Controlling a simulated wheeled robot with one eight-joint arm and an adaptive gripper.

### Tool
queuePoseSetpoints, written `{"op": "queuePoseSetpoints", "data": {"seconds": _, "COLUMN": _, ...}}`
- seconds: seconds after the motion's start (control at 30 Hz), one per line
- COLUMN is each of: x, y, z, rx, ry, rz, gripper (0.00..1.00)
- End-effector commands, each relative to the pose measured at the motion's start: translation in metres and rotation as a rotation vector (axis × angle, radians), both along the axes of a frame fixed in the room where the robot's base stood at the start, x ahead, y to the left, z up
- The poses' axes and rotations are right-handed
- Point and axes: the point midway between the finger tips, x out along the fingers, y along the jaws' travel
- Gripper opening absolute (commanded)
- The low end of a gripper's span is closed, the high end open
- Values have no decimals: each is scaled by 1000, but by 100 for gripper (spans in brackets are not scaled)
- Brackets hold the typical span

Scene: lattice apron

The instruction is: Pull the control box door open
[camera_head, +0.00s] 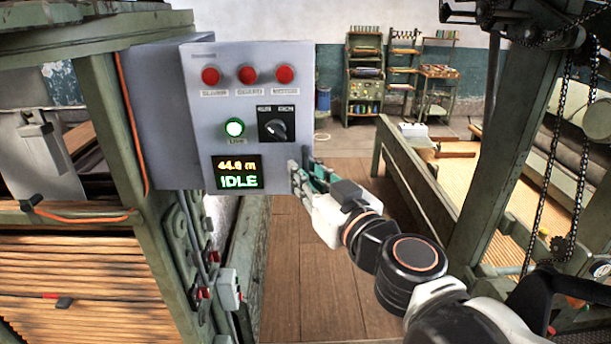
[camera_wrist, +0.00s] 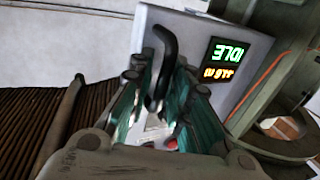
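The grey control box (camera_head: 160,110) is fixed to a green post, and its pale front door (camera_head: 205,140) looks closed. The door carries three red lamps, a lit green button, a black rotary switch and a display reading IDLE. My gripper (camera_head: 300,172) is at the door's lower right edge. In the wrist view, which is turned over, a black bar handle (camera_wrist: 167,45) stands out from the door, beside the display (camera_wrist: 222,62). The green fingers of my gripper (camera_wrist: 163,75) are apart on either side of the handle. The head view largely hides the handle behind the fingers.
A green machine frame (camera_head: 150,230) with a slatted bed stands left, with small switch boxes (camera_head: 228,290) below the control box. A green beam (camera_head: 415,180) and hanging chains (camera_head: 545,150) are on the right. Wooden floor (camera_head: 300,270) lies open between. Shelves (camera_head: 365,75) stand far back.

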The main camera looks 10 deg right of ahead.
Motion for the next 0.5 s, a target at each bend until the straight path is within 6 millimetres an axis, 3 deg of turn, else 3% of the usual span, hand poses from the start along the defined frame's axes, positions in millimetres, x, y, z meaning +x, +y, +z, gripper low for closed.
{"op": "queuePoseSetpoints", "data": {"seconds": 0.27, "x": -6, "y": -2, "z": 0, "rx": 1, "ry": 0, "rz": 1, "gripper": 18}}
{"op": "queuePoseSetpoints", "data": {"seconds": 0.5, "x": -27, "y": -10, "z": 0, "rx": 1, "ry": 0, "rz": -1, "gripper": 18}}
